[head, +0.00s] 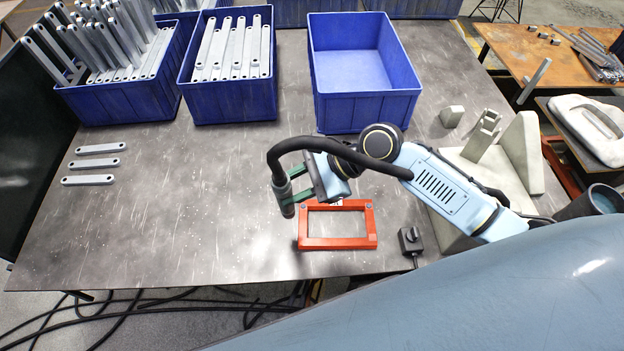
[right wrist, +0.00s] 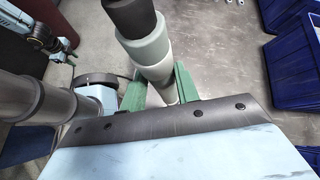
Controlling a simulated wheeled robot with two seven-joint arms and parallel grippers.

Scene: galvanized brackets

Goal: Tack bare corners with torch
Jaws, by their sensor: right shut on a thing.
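My right gripper (head: 302,185) has green fingers shut on the torch (head: 284,194), a dark cylinder with a black hose looping from its top. The torch points down, just left of the orange rectangular frame (head: 338,243) near its far left corner. I cannot tell whether its tip touches anything. The frame lies flat on the table, with small grey spots at its far corners. In the right wrist view the torch (right wrist: 150,50) stands between the green fingers (right wrist: 160,92).
Three grey bars (head: 94,163) lie on the table (head: 180,230) at left. Two blue bins (head: 235,102) at the back hold upright bars; another blue bin (head: 365,108) is empty. A black knob box (head: 411,240) sits right of the frame. Pale blocks (head: 522,150) stand at right. The table's left-front is clear.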

